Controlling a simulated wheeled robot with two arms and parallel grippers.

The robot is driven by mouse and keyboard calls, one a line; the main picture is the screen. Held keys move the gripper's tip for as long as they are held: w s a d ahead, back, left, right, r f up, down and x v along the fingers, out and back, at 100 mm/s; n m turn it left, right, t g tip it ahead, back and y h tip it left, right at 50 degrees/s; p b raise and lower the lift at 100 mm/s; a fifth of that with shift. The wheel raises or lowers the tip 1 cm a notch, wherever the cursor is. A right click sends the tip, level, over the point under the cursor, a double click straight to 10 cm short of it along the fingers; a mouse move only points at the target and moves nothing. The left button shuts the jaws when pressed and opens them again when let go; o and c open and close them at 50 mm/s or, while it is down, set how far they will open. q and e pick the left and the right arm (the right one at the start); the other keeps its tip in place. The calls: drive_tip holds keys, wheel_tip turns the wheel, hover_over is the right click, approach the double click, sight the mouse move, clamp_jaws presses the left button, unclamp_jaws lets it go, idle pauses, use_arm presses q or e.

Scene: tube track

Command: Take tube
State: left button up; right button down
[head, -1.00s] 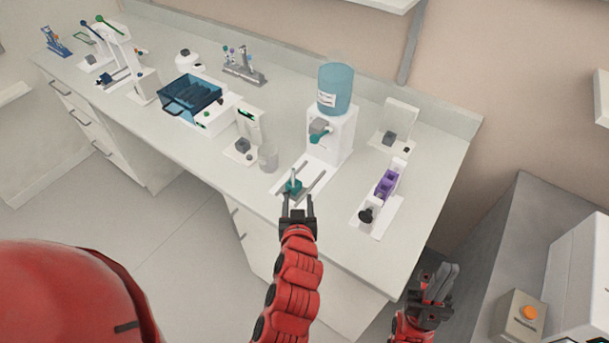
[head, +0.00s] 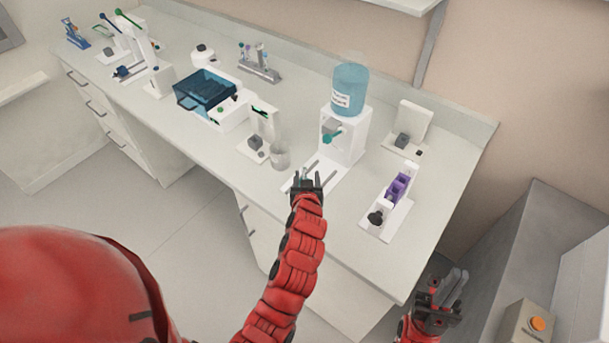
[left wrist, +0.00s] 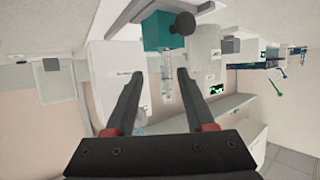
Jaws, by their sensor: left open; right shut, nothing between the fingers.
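A clear tube (left wrist: 167,78) shows in the left wrist view, running down in the picture from a teal holder (left wrist: 158,30) with a black knob (left wrist: 184,23). It appears between the two fingertips of my left gripper (left wrist: 157,90), which is open with a gap on both sides of the tube. Whether the tube is fully in reach of the fingers is hard to tell. In the head view my left gripper (head: 308,180) is at the bench's front edge and hides most of the holder. My right gripper (head: 441,292) is shut and empty, low at the right, away from the bench.
A white dispenser (head: 340,138) with a blue bottle (head: 350,88) stands behind my left gripper. A white stand with a purple part (head: 397,187) is to the right. A blue-lidded box (head: 198,92) stands further left.

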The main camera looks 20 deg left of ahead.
use_arm(q)
drive_tip(key=shift+w+a+r+p, duration=0.1)
drive_tip(key=shift+w+a+p, duration=0.15)
drive_tip(key=shift+p, duration=0.1)
drive_tip(key=p+x, duration=0.2)
drive_tip(key=x, duration=0.1)
drive_tip(key=shift+w+a, duration=0.2)
drive_tip(key=shift+a, duration=0.15)
drive_tip(key=shift+w+f+p, duration=0.35)
drive_tip(key=shift+f, duration=0.1)
clamp_jaws()
